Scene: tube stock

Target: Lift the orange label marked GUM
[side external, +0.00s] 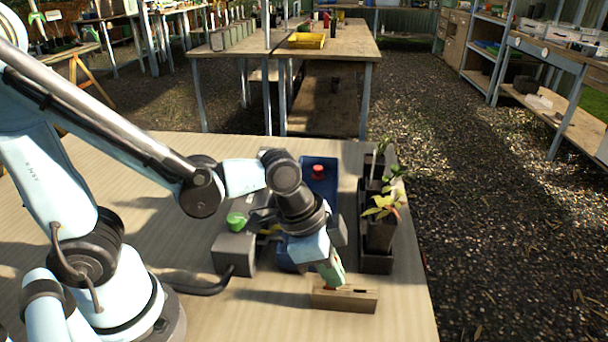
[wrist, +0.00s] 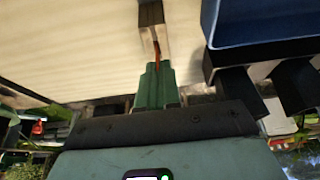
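A wooden block (side external: 344,300) with a slot in its top lies near the table's front right; it also shows in the wrist view (wrist: 150,14). A thin orange label (wrist: 156,52) stands between the block's slot and my fingertips in the wrist view. Any marking on it cannot be read. The label's lower part is hidden in the slot.
Right behind the block, potted plants (side external: 381,204) stand in a black holder. A blue unit with a red button (side external: 318,170) and a grey box (side external: 233,252) with a green button (side external: 236,219) stand behind and left.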

